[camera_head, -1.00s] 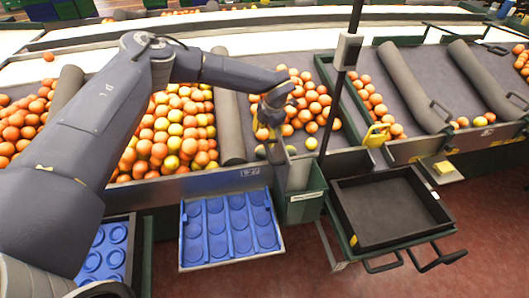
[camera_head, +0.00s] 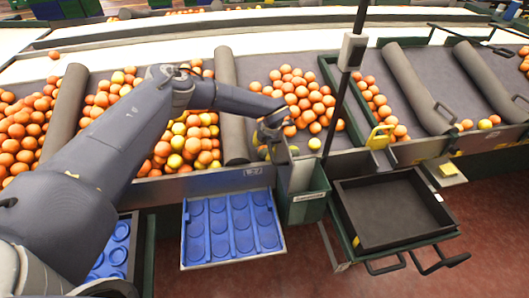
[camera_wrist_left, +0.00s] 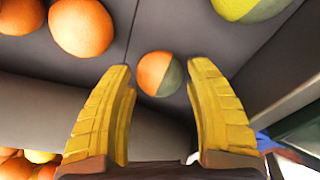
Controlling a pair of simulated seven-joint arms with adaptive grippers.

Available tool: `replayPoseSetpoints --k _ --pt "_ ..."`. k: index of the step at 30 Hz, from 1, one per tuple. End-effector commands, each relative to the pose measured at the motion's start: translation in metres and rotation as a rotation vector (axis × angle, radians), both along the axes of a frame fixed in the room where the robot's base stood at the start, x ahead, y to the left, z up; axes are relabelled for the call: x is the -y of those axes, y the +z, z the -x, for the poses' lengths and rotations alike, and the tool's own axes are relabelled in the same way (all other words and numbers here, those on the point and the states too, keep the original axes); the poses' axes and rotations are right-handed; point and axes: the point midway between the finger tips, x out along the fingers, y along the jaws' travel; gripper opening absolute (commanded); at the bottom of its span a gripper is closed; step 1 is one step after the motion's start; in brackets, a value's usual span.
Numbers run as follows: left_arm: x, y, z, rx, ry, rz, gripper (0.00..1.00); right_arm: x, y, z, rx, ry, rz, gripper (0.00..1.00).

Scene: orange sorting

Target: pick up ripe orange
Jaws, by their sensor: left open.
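In the left wrist view, a small round orange (camera_wrist_left: 156,68), part bright orange and part grey-green, lies on the dark surface just beyond and between my fingertips. My left gripper (camera_wrist_left: 159,72) has two yellow fingers spread apart, with nothing held between them. In the head view, my left gripper (camera_head: 266,146) reaches down at the near left side of a bay of oranges (camera_head: 300,87). My wrist hides what lies right beneath it. My right gripper is not in view.
Plain oranges (camera_wrist_left: 81,27) and a yellow-green fruit (camera_wrist_left: 238,5) lie nearby in the wrist view. A grey roller (camera_head: 232,110) borders the bay on the left, a dark post (camera_head: 342,100) on the right. A blue tray (camera_head: 232,226), green bin (camera_head: 306,207) and black crate (camera_head: 392,243) stand in front.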

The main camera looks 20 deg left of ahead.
Motion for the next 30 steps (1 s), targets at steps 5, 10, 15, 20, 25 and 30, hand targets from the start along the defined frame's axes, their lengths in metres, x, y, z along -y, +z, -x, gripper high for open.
replayPoseSetpoints --k 5,10,15,20,25,30 --pt "-0.003 -0.014 -0.002 0.000 0.001 0.000 0.54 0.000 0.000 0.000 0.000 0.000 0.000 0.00" --pt "-0.003 -0.017 -0.003 0.001 0.000 0.001 0.54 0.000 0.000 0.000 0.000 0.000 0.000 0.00" --pt "-0.003 -0.016 -0.003 0.001 0.000 0.001 0.54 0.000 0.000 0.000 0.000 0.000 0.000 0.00" --pt "-0.003 -0.016 -0.003 0.000 0.001 0.000 0.35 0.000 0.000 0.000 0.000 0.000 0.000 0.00" --pt "-0.003 -0.016 -0.002 0.000 0.001 0.000 0.16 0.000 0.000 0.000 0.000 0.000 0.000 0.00" --pt "-0.003 -0.016 -0.002 0.000 0.001 0.000 0.10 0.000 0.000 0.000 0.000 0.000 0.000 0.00"
